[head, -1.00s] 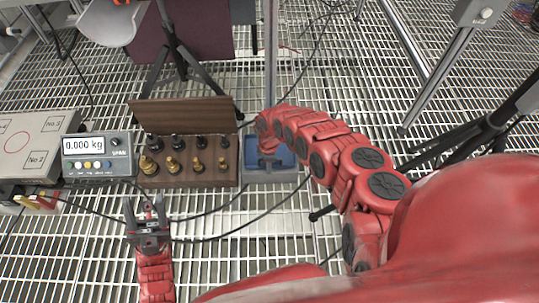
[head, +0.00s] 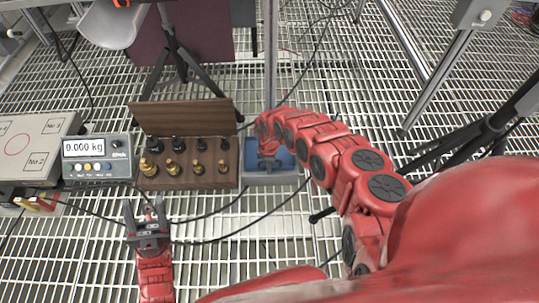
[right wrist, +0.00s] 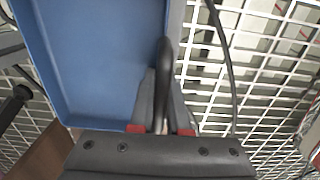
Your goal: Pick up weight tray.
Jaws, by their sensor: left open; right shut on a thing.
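A blue tray (head: 285,160) with a grey rim sits right of the wooden weight box in the head view, partly covered by my right arm. In the right wrist view the blue tray (right wrist: 100,60) looks empty where it shows, and a dark handle loop (right wrist: 165,60) stands at its side. My right gripper (right wrist: 164,92) is shut on that handle. In the head view my right gripper (head: 268,160) is over the tray's left part. I cannot tell whether the tray is clear of its support. My left gripper (head: 145,210) is open and empty, below the wooden box.
The wooden box (head: 188,182) with brass and dark weights stands close to the tray's left. A scale display (head: 98,159) reads 0.000 kg. Black cables (head: 240,236) cross the grating. A metal post (head: 270,70) rises behind the tray. Tripod legs (head: 450,145) stand at right.

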